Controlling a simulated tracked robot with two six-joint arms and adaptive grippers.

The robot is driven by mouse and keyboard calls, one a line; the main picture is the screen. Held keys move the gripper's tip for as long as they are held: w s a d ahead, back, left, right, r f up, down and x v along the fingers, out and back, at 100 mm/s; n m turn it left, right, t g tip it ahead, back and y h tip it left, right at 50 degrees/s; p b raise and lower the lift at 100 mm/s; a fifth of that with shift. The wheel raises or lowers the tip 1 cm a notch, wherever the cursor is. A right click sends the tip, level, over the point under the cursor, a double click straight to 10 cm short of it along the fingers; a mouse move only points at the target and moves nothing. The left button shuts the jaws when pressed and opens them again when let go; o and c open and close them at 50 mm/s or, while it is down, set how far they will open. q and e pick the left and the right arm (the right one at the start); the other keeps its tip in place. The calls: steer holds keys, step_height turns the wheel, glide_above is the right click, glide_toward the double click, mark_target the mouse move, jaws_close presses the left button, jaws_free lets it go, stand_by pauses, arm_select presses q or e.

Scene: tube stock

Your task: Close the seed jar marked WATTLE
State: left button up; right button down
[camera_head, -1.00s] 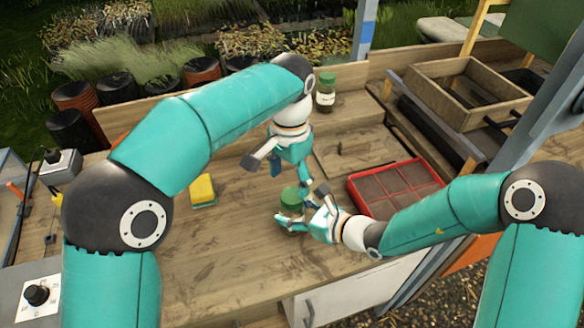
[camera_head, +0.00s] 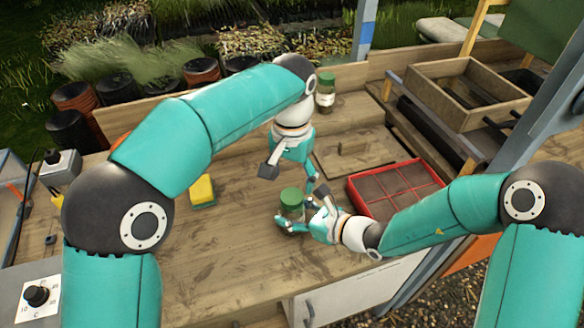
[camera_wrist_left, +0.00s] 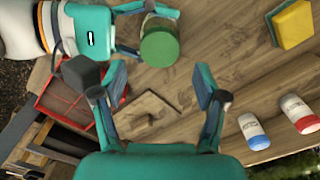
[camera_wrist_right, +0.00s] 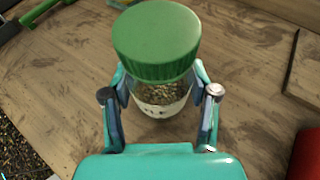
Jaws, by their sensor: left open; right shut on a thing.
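A glass jar with a green lid (camera_head: 291,196) stands on the bench, with seeds inside in the right wrist view (camera_wrist_right: 155,92). The lid (camera_wrist_right: 157,42) sits on the jar's mouth; whether it is tight I cannot tell. Its label is mostly hidden and I cannot read it. My right gripper (camera_head: 294,221) is shut around the jar's body below the lid. My left gripper (camera_head: 290,180) is open and empty, above and just behind the jar. In the left wrist view the lid (camera_wrist_left: 160,46) lies beyond the open fingertips, apart from them.
A second green-lidded jar (camera_head: 325,92) stands at the back; its label is unreadable. A red sectioned tray (camera_head: 357,193) is right of the jar, and a wooden box (camera_head: 440,67) is behind it. A yellow sponge (camera_head: 202,190) lies left. The bench front left of the jar is clear.

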mark_target(292, 196)
arm_select(q)
steer(key=shift+f, duration=2.7)
steer(key=c, duration=1.2)
steer(key=o, duration=1.4)
steer(key=shift+c, duration=0.2)
steer(key=shift+r, duration=0.1)
